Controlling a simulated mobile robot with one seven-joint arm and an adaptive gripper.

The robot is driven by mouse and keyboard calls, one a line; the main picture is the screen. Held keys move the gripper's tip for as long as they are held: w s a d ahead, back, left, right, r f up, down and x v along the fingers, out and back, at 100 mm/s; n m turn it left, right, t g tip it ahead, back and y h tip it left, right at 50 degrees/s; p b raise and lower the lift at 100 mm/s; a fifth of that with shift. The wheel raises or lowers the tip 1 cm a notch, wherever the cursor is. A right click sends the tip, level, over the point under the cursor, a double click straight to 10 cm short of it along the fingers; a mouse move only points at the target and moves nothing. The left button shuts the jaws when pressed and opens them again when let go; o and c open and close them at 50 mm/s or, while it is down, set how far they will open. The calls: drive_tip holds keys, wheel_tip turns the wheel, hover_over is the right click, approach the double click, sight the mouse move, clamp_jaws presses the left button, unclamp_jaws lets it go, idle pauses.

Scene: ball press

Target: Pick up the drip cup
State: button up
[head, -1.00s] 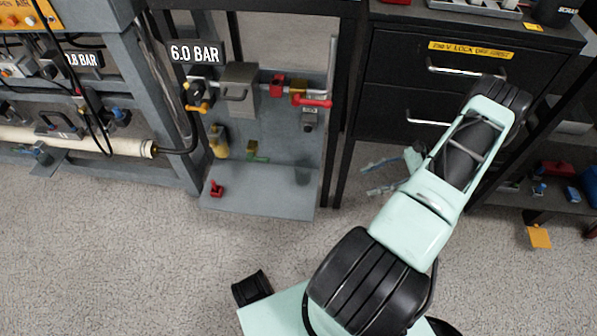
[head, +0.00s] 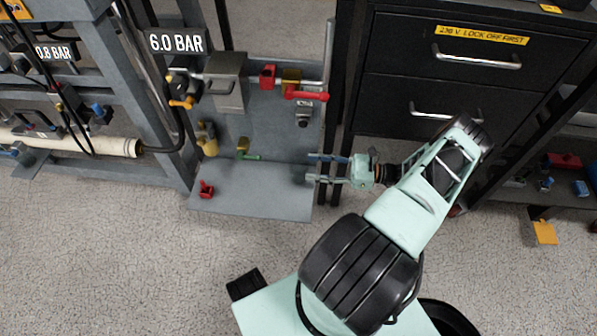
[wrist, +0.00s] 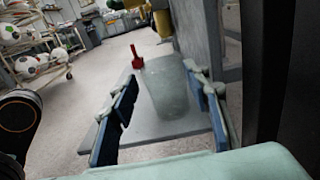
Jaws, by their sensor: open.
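The drip cup (wrist: 166,90) is a clear, see-through cup standing upright on the grey shelf plate (head: 250,190). In the wrist view it shows between the two blue-padded fingers of my gripper (wrist: 162,80), nearer the right finger. My gripper is open, with a finger on each side of the cup; I cannot tell whether the right finger touches it. In the head view my gripper (head: 313,168) points left over the right end of the plate. The cup is too faint to make out there.
A small red-handled part (head: 206,189) stands on the plate left of the cup. Behind are a yellow fitting (head: 208,140), a green-handled valve (head: 245,150) and a red lever (head: 305,95). A dark post and black drawer cabinet (head: 440,75) stand close to my arm.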

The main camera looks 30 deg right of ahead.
sight(299, 165)
drive_tip(key=b+x, duration=0.1)
drive_tip(key=x, duration=0.4)
drive_tip(key=shift+w+a+f, duration=0.1)
drive_tip(key=shift+w+f, duration=0.05)
drive_tip(key=c, duration=0.8)
